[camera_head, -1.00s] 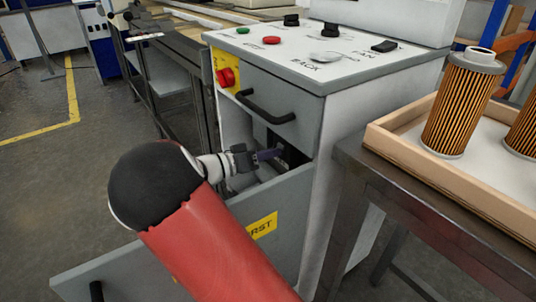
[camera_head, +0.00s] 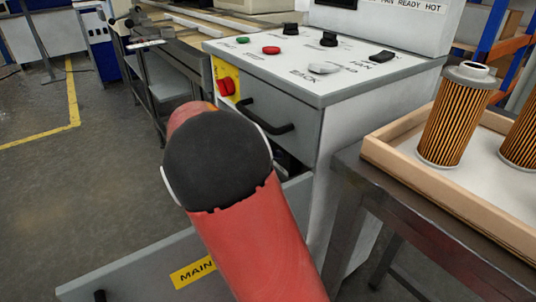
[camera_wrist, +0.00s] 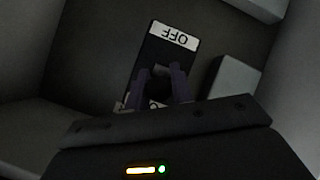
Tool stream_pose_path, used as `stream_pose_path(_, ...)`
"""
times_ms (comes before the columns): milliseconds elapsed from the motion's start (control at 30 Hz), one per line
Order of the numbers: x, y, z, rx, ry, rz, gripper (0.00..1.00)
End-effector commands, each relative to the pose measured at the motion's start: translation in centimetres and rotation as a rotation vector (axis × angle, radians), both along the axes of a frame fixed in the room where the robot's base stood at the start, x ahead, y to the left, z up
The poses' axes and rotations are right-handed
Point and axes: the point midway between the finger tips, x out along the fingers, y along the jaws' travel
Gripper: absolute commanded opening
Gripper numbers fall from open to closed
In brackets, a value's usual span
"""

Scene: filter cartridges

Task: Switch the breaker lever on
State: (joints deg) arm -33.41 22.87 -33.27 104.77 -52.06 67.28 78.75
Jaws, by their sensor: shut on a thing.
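The breaker plate (camera_wrist: 153,52) shows in the wrist view as a dark panel inside a grey compartment. A white OFF label (camera_wrist: 174,36) is at its far end and reads upside down. A second label at its near end is mostly hidden. My gripper (camera_wrist: 160,72) is shut on the small dark breaker lever between its two purplish fingers, below the OFF label in the picture. The lever itself is mostly hidden, so its exact position is unclear. In the head view, my arm hides the gripper and lever inside the grey cabinet (camera_head: 345,135).
The cabinet's lower door (camera_head: 130,268), with a yellow MAIN label, is open in front. A drawer handle (camera_head: 262,115) sticks out above my arm. A wooden tray (camera_head: 400,165) with filter cartridges (camera_head: 455,120) stands on the table at the right. A pale block (camera_wrist: 235,77) is beside the breaker.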

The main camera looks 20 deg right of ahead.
Motion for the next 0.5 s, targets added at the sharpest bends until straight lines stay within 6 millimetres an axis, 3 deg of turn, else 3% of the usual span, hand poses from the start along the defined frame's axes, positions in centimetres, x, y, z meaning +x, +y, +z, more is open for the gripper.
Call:
stream_pose_path(333, 0.03, 0.04, -0.01, 0.003, 0.000, 0.002, 0.00)
stream_pose_path(367, 0.03, 0.04, -0.01, 0.003, 0.000, 0.002, 0.24)
stream_pose_path(500, 0.02, 0.03, -0.01, 0.003, 0.001, 0.001, 0.43)
